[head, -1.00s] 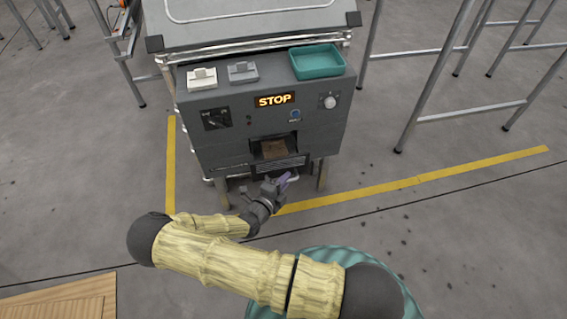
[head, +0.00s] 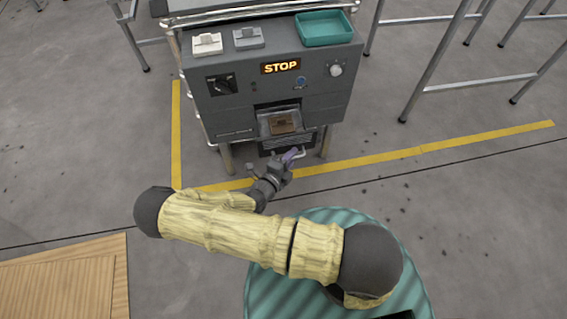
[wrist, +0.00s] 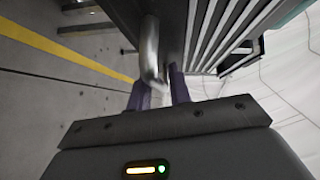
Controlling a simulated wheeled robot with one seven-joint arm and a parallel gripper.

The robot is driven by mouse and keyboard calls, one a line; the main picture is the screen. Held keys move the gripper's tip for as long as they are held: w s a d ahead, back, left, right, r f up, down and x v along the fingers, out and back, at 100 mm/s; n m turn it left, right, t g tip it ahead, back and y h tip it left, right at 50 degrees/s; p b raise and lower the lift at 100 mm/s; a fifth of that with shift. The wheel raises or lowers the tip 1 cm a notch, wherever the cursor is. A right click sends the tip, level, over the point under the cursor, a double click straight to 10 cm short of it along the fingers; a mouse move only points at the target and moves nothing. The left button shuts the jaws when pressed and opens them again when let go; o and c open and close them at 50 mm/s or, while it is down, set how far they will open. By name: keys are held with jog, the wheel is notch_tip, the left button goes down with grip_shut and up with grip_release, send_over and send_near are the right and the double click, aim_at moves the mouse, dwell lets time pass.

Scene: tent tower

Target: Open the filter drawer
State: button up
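The filter drawer (head: 264,126) sits low in the front of a grey machine and stands partly out. A brown block (head: 284,122) lies in its tray, and its vented front has a silver bar handle (head: 300,154). My gripper (head: 291,156) is at this handle, below the drawer front. In the wrist view the two purple fingers of my gripper (wrist: 156,92) stand on either side of the silver handle (wrist: 151,50), close against it. The far ends of the fingers are partly hidden by the bar.
The machine's panel carries a lit STOP sign (head: 281,67), a knob (head: 336,70) and a black switch (head: 221,85). A teal tray (head: 325,42) stands on top. Metal table legs (head: 432,65) stand at the right. A wooden board (head: 120,275) is at the lower left.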

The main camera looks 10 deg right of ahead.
jog(key=p+v, duration=0.2)
jog(key=v, duration=1.5)
jog(key=shift+s, duration=0.2)
